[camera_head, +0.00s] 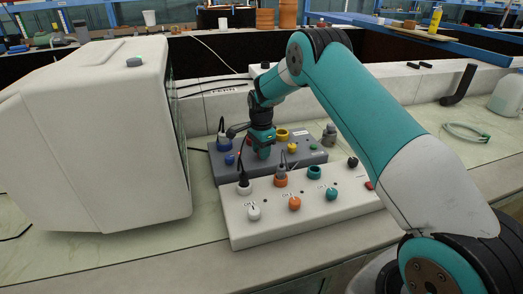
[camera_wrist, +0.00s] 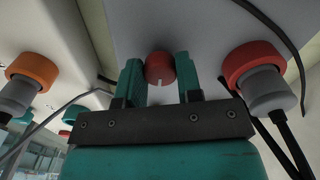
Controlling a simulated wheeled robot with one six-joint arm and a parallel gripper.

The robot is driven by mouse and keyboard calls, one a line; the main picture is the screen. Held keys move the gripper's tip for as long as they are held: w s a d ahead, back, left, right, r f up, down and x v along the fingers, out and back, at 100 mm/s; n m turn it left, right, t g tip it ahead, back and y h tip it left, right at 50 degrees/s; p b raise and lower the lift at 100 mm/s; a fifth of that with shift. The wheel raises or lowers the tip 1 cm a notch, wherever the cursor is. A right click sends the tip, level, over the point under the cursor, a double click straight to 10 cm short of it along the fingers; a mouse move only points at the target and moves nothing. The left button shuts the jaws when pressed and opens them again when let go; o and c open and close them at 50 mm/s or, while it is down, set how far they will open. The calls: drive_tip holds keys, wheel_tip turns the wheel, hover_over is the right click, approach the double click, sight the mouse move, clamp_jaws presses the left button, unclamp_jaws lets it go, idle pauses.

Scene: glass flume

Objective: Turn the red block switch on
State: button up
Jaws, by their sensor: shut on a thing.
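The red switch knob (camera_wrist: 160,68) shows in the wrist view on the face of a grey block (camera_wrist: 205,30). It is round, with a short white mark on its lower edge. My gripper (camera_wrist: 159,78) has one teal finger on each side of the knob and is shut on it. In the head view my gripper (camera_head: 263,152) reaches down onto the grey block (camera_head: 225,175) and hides part of its top, so I cannot make out the held knob there. A red socket ring (camera_wrist: 254,65) with a grey plug sits right of the knob in the wrist view.
A white block (camera_head: 300,215) with white, orange and teal knobs stands in front of the grey one. A large white machine (camera_head: 110,130) stands close on the left. Cables run near the blocks. The bench at the right (camera_head: 440,115) has free room.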

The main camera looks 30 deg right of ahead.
drive_tip(key=o, duration=0.9)
drive_tip(key=shift+o, duration=0.2)
wheel_tip(320, 180, up, 18)
drive_tip(key=b, duration=0.1)
drive_tip(key=shift+f, duration=0.25)
